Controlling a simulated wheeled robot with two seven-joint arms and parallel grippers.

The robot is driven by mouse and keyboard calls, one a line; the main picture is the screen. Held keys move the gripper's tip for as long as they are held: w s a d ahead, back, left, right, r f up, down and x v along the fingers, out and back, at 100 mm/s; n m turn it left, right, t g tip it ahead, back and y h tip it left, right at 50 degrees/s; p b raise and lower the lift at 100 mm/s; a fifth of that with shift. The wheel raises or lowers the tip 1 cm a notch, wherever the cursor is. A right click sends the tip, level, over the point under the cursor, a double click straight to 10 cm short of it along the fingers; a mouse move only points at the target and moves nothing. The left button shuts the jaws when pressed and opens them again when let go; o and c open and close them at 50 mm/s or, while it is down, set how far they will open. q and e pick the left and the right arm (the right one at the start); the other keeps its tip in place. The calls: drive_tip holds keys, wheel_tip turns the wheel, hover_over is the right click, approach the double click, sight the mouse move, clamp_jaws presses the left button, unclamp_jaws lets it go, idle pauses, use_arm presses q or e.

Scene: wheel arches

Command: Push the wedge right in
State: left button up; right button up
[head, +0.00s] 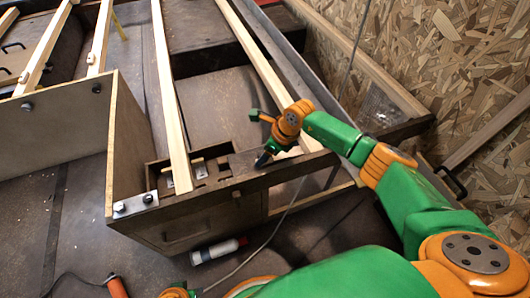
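My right arm comes in from the right, and its gripper (259,138) is above the front beam (240,184) of the wooden frame. I cannot make out the wedge for certain. A small light wooden piece (197,160) lies in the recess beside the long pale batten (172,110). An orange and green part at the bottom edge may be my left gripper (178,291), mostly cut off.
A wooden box panel (60,125) stands at left, with a metal bolted plate (134,205) at its corner. A chipboard wall (440,70) closes the right side.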

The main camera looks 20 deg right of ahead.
clamp_jaws()
idle(1.2)
